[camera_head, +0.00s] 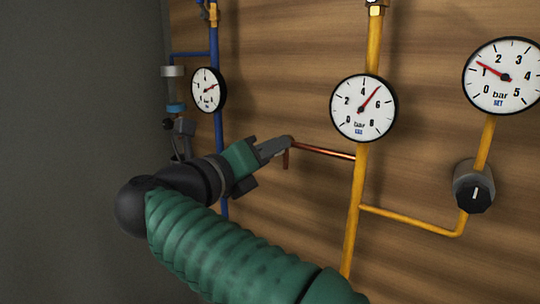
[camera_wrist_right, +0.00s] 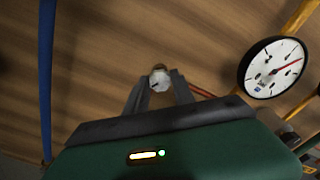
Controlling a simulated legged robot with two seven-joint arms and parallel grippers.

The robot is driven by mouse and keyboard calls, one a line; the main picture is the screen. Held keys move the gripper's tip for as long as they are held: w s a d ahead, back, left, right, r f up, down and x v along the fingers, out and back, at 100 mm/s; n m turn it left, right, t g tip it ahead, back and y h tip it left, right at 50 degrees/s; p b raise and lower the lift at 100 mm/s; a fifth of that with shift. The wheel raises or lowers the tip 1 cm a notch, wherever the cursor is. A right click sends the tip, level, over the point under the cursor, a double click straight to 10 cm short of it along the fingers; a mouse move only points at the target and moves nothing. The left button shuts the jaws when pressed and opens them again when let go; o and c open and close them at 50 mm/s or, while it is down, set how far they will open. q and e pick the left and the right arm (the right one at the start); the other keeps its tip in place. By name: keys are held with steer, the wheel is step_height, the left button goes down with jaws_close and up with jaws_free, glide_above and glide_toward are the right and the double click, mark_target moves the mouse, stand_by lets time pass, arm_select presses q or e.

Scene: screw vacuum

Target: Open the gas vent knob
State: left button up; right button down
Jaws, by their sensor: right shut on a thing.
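The gas vent knob (camera_wrist_right: 160,79) is a small pale faceted knob with a dark mark on its face. It sits between the two fingers of my right gripper (camera_wrist_right: 160,88) in the right wrist view. In the head view my right gripper (camera_head: 284,145) is at the left end of the thin copper vent pipe (camera_head: 325,151), with its fingers shut on the knob. There the fingers mostly hide the knob. The copper pipe branches left from the yellow gas pipe (camera_head: 356,215), and a short piece of it points down by the fingertips. My left gripper is not in view.
The gas gauge (camera_head: 364,108) reads about 5 bar. A blue pipe (camera_head: 215,130) with another gauge (camera_head: 209,90) stands left. The wooden wall (camera_head: 280,60) is close behind.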

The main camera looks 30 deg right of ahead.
steer(key=shift+r+n+p, duration=0.1)
steer(key=shift+n+p, duration=0.2)
steer(key=shift+n, duration=3.4)
steer(key=c, duration=1.5)
jaws_free()
steer(key=o, duration=0.4)
steer(key=shift+w, duration=0.2)
steer(key=shift+o, duration=0.2)
steer(key=shift+d+f, duration=0.1)
steer(key=shift+f, duration=0.1)
